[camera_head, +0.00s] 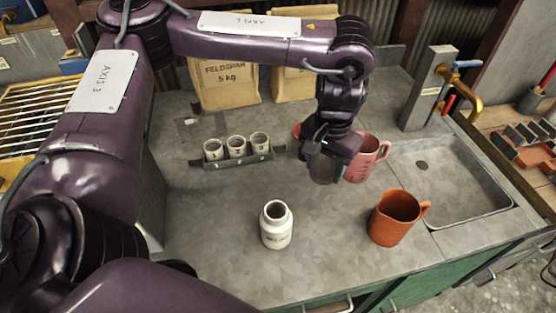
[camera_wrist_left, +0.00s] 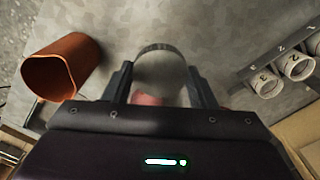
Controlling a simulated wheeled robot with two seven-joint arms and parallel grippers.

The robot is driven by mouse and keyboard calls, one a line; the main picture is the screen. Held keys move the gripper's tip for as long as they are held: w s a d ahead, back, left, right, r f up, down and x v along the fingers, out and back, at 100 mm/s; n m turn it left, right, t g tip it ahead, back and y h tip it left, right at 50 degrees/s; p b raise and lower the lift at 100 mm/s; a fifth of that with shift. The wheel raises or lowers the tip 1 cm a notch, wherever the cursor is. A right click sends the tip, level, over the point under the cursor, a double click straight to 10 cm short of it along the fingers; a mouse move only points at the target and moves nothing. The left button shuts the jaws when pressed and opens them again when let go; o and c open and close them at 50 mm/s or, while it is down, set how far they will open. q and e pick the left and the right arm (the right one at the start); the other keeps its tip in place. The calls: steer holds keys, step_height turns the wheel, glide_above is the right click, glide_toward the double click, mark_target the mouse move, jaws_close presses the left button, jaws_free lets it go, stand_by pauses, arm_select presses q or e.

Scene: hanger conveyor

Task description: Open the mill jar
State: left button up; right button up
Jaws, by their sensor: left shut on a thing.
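The mill jar (camera_head: 276,232) is a white, round-shouldered jar standing upright on the grey worktop, near the front middle. Its mouth is uncovered and looks dark inside. My left gripper (camera_head: 327,172) is behind and to the right of the jar, apart from it. It is shut on a round grey thing, which looks like the jar's lid (camera_head: 322,170). In the left wrist view the lid (camera_wrist_left: 158,70) sits between the two fingers (camera_wrist_left: 157,85). The jar does not show in that view. My right gripper does not show.
A pink jug (camera_head: 368,158) stands close behind my left gripper. An orange jug (camera_head: 393,219) is right of the jar, and a sink (camera_head: 455,190) lies beyond. A rack (camera_head: 238,160) with 3 small cups is at the back left. Feldspar bags (camera_head: 225,88) stand behind.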

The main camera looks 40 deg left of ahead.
arm_select(q)
steer(key=shift+s+d+f, duration=0.15)
steer(key=shift+s+f, duration=0.05)
steer(key=shift+f, duration=0.2)
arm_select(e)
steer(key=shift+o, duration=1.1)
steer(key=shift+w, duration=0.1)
arm_select(q)
steer(key=s+d+r+m+p, duration=0.25)
steer(key=s+r+p, duration=0.25)
steer(key=p, duration=0.4)
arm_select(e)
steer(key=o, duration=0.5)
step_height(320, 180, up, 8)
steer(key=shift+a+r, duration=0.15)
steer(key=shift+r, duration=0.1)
arm_select(q)
steer(key=b, duration=0.3)
glide_above(314, 233)
step_height(314, 233, down, 15)
steer(key=shift+f, duration=0.1)
steer(key=shift+f+b, duration=1)
steer(key=shift+f, duration=1.35)
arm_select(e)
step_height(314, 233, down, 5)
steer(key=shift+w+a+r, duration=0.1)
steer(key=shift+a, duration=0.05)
arm_select(q)
steer(key=o, duration=1.1)
steer(key=shift+f, duration=0.1)
